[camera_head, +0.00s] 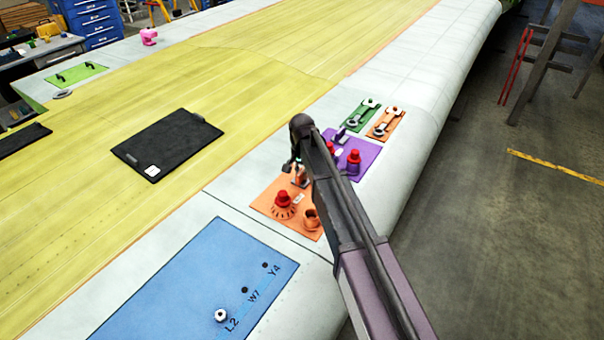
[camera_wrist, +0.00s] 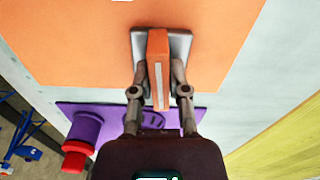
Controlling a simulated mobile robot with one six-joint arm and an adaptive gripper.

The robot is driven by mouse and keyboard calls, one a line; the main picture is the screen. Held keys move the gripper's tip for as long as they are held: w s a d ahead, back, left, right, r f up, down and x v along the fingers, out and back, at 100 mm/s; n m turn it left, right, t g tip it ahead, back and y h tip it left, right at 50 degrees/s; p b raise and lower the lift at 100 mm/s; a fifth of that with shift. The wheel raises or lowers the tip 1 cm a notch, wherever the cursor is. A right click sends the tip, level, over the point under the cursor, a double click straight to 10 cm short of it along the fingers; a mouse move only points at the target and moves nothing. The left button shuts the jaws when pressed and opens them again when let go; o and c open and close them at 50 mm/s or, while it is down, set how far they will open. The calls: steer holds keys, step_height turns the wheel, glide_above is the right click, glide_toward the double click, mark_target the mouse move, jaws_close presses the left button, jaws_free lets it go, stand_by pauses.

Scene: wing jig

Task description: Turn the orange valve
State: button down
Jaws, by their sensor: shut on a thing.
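The orange valve (camera_wrist: 157,52) shows in the wrist view as a narrow orange handle with a pale stripe. It sits on a grey plate (camera_wrist: 182,42) on the orange panel (camera_wrist: 75,40). My gripper (camera_wrist: 159,80) has one finger on each side of the handle and is shut on it. In the head view the valve is mostly hidden by my arm. My gripper (camera_head: 292,166) is at the far edge of the orange panel (camera_head: 262,203) there.
The orange panel also bears a red knob (camera_head: 282,198) and an orange ring-like part (camera_head: 312,219). A purple panel (camera_head: 368,152) with a red-topped post (camera_head: 354,158) is close beside my arm. Green (camera_head: 351,122) and orange panels with wrenches lie beyond. A black mat (camera_head: 180,135) lies left.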

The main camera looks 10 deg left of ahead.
steer(key=shift+m, duration=0.7)
steer(key=shift+s, duration=0.1)
steer(key=c, duration=0.6)
jaws_free()
steer(key=shift+n, duration=0.3)
